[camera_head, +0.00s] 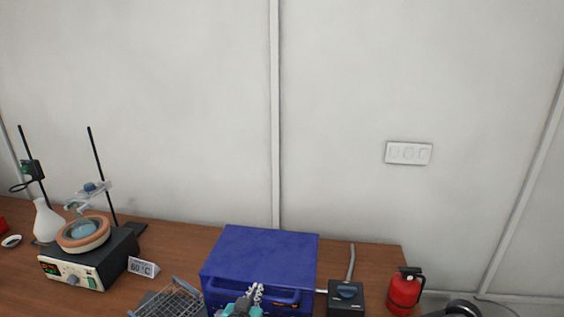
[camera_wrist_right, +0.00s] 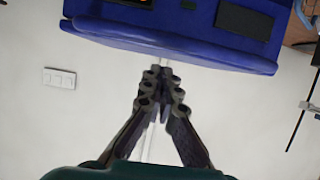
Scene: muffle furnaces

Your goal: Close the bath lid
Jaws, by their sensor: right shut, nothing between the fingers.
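The blue box-shaped bath (camera_head: 262,252) stands on the wooden bench at the bottom middle of the head view. Its broad blue top shows, with a rounded handle bar (camera_head: 285,297) along the front. I cannot tell from this angle whether the lid is fully down. In the wrist view the blue body (camera_wrist_right: 190,30) fills the top. My right gripper (camera_head: 254,292) is in front of the bath by the handle bar; contact cannot be told. Its fingers are shut and empty in the wrist view (camera_wrist_right: 160,80). My left gripper is not in view.
A wire rack (camera_head: 172,300) lies left of the bath. A heater with a bowl (camera_head: 83,235), a flask (camera_head: 47,220) and stands are at the left. A switch box (camera_head: 346,297) and red extinguisher (camera_head: 404,290) are at the right. The wall is behind.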

